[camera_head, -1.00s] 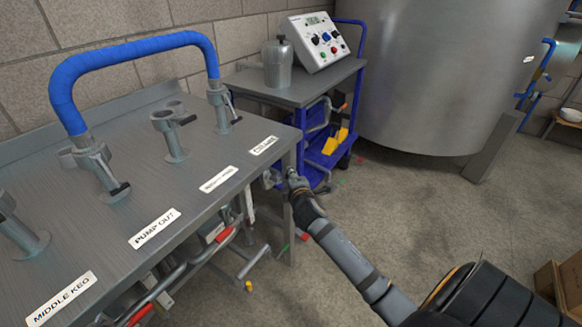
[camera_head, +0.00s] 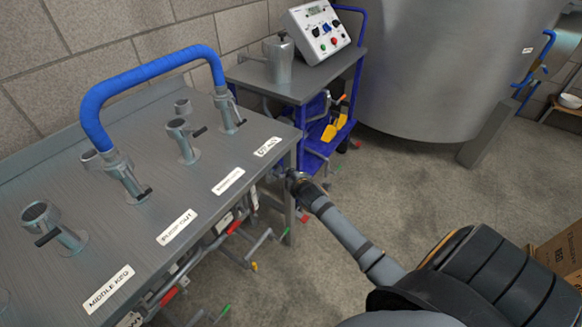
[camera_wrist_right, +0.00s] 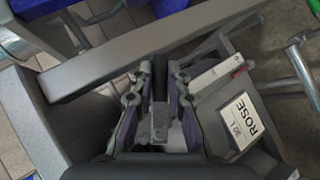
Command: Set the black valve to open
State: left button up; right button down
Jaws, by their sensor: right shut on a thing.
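The black valve shows in the right wrist view as a dark lever (camera_wrist_right: 160,78) that stands between my fingers, with a grey block at its lower end. My right gripper (camera_wrist_right: 158,100) is shut on this lever, with one finger on each side of it. In the head view my right gripper (camera_head: 296,181) is at the right front corner of the grey bench (camera_head: 140,200), just below the top. The valve is hidden there by the gripper and the bench edge. The rest of the valve body is mostly covered by my fingers. My left gripper is not in view.
Red-handled pipes (camera_head: 168,297) run under the bench. A blue hose (camera_head: 150,75) arches over its top. A blue cart (camera_head: 335,110) stands behind.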

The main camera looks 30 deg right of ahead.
jog(key=p, duration=0.2)
jog(key=m+g+y+p, duration=0.1)
jog(key=p, duration=0.1)
jog(key=shift+s+a+y, duration=0.15)
jog(key=shift+a+y, duration=0.05)
jog(key=shift+y, duration=0.1)
pick_arm(q)
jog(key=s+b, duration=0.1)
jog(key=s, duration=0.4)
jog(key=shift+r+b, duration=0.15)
jog(key=shift+b, duration=0.25)
pick_arm(e)
jog(key=a+f+m+g+y, duration=0.1)
jog(key=y, duration=0.1)
jog(key=s+a+f+m+g+y, duration=0.1)
jog(key=y, duration=0.1)
jog(key=a+m+g+y, duration=0.1)
jog(key=m+y, duration=0.1)
jog(key=shift+s+a+f+y, duration=0.25)
jog(key=shift+f+y, duration=0.15)
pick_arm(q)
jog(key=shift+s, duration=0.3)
